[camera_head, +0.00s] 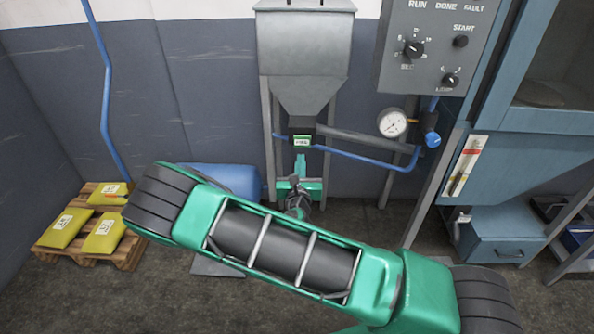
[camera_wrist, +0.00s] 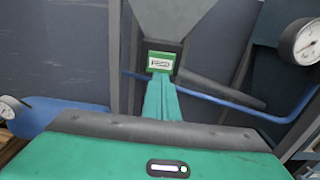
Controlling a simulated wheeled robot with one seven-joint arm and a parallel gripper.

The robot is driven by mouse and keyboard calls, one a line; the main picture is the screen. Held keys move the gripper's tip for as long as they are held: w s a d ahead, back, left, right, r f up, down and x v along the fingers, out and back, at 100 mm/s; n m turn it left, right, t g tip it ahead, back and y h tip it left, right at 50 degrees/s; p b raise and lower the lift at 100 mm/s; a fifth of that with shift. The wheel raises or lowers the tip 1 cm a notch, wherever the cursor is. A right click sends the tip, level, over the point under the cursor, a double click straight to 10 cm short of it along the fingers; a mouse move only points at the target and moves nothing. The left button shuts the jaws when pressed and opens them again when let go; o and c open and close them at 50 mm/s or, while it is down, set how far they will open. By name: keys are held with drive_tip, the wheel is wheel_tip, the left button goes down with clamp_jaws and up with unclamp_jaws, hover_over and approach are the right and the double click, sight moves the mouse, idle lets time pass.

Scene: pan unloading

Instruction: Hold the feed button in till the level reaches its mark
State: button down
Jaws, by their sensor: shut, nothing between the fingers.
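A small green face with a white label (camera_head: 302,140) sits on a dark box under the hopper; it looks like the feed button, but its lettering is too small to read. It also shows in the wrist view (camera_wrist: 160,62). My gripper (camera_head: 300,158) is shut and empty, its green fingers (camera_wrist: 160,82) pointing at this face and reaching its lower edge in the picture. I cannot tell whether they touch it or whether it is pressed in. A pale upright strip gauge (camera_head: 466,165) with a red mark is on the blue machine; its level is too small to read.
The grey hopper (camera_head: 304,50) stands on legs against the wall. A control panel (camera_head: 435,45) with knobs hangs to its right, above a round dial (camera_head: 392,123) and a blue pipe (camera_head: 360,157). Yellow sacks (camera_head: 104,233) lie on a pallet (camera_head: 88,251) at left.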

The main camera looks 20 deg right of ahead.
sight(302, 142)
drive_tip(key=x, duration=0.7)
drive_tip(key=shift+w, duration=0.25)
drive_tip(key=shift+x, duration=1.2)
drive_tip(key=shift+r, duration=0.2)
drive_tip(key=shift+d, duration=0.2)
